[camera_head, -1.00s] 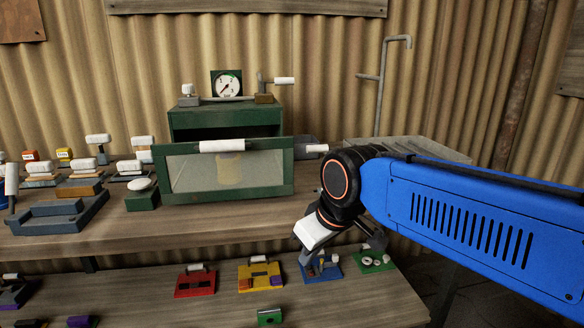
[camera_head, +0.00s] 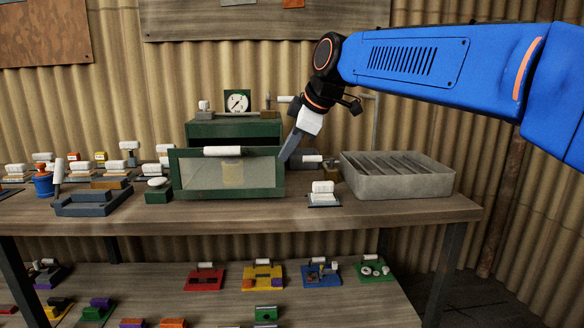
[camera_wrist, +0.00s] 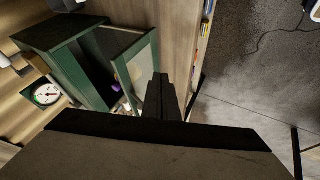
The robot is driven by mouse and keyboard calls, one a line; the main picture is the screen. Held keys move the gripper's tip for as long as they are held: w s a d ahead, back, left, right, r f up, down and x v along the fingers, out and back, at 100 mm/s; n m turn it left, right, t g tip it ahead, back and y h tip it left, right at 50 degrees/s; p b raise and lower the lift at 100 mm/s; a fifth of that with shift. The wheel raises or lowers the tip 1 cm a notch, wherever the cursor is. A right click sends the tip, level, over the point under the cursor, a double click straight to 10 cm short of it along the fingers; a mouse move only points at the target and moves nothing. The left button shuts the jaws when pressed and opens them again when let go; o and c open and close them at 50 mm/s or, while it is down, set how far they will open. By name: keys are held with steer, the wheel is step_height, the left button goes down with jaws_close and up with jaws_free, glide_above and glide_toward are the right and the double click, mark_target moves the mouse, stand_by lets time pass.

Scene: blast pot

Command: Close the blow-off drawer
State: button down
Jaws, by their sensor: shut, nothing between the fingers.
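The blow-off drawer (camera_head: 183,178) has a green-framed, hazy window front and a white handle (camera_head: 223,151) on top. It stands pulled out from its green cabinet (camera_head: 205,131). In the wrist view a gap shows between the drawer front (camera_wrist: 150,66) and the cabinet (camera_wrist: 58,30). A yellowish shape shows dimly behind the window. My gripper (camera_head: 286,157) is shut and empty, pointing down at the upper right corner of the drawer front. In the wrist view its fingertips (camera_wrist: 160,78) lie beside the front; I cannot tell whether they touch it.
A gauge (camera_head: 237,102) stands on the cabinet. A grey divided tray (camera_head: 400,185) and a small white-topped block (camera_head: 323,193) are to the right. A green block with a white knob (camera_head: 158,190) is close at the left. Bare bench top lies in front.

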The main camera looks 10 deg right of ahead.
steer(key=shift+w+a+f, duration=0.55)
steer(key=shift+w+f, duration=0.75)
steer(key=shift+w, duration=0.15)
steer(key=shift+w+a+f, duration=0.6)
steer(key=shift+w+f, duration=0.75)
steer(key=shift+w, duration=0.15)
steer(key=shift+w+a+f, duration=0.55)
steer(key=shift+w+f, duration=0.75)
steer(key=shift+w, duration=0.15)
steer(key=shift+w, duration=0.1)
steer(key=w, duration=1.7)
steer(key=shift+w+d, duration=0.15)
steer(key=shift+d, duration=0.15)
